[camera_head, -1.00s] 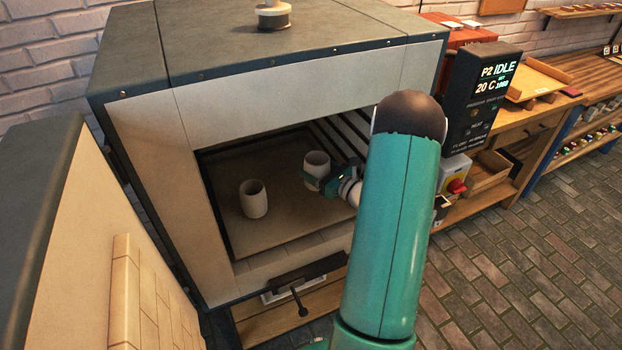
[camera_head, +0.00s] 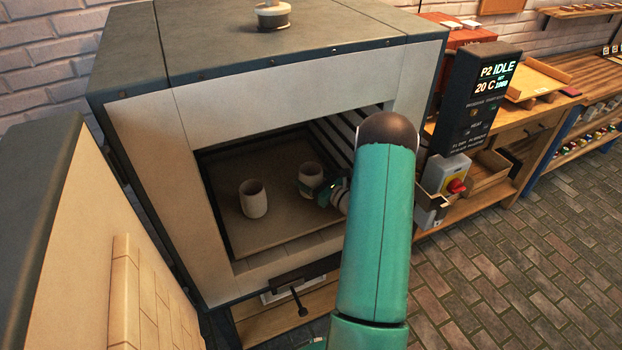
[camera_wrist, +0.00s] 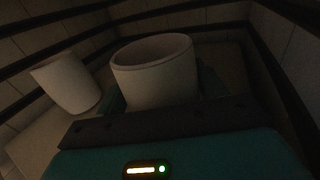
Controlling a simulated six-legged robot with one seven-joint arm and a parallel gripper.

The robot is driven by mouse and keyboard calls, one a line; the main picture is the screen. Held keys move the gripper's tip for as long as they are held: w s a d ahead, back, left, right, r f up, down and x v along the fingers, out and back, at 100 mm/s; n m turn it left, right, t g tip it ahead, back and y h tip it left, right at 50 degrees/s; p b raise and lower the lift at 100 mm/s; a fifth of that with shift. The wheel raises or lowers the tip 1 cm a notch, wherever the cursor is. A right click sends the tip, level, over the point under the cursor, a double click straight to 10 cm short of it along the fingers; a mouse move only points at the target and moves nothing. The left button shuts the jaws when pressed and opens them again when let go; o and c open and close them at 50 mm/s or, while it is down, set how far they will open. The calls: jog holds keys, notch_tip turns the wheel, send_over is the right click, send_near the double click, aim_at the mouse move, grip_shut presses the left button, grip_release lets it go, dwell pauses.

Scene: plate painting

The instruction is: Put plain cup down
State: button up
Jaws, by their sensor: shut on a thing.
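Two plain pale cups are inside the open kiln (camera_head: 160,135). One cup (camera_head: 254,199) stands upright on the kiln shelf (camera_head: 280,228) at the left; it also shows at the left in the wrist view (camera_wrist: 66,83). My gripper (camera_head: 313,188) is shut on the other cup (camera_head: 310,174), to the right of the first. The held cup is upright and fills the middle of the wrist view (camera_wrist: 155,72). The two cups are apart. I cannot tell whether the held cup's base touches the shelf.
The kiln door (camera_head: 75,230) stands open at the left. Dark heating rods (camera_head: 333,138) line the kiln's right inner wall. A control box (camera_head: 478,98) and a switch box with a red knob (camera_head: 455,184) are right of the opening. The shelf's front is clear.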

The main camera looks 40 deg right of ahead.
jog(key=o, duration=1.2)
jog(key=shift+f, duration=0.1)
jog(key=shift+c, duration=0.2)
jog(key=s, duration=0.7)
jog(key=shift+s+d, duration=0.25)
jog(key=shift+d, duration=0.1)
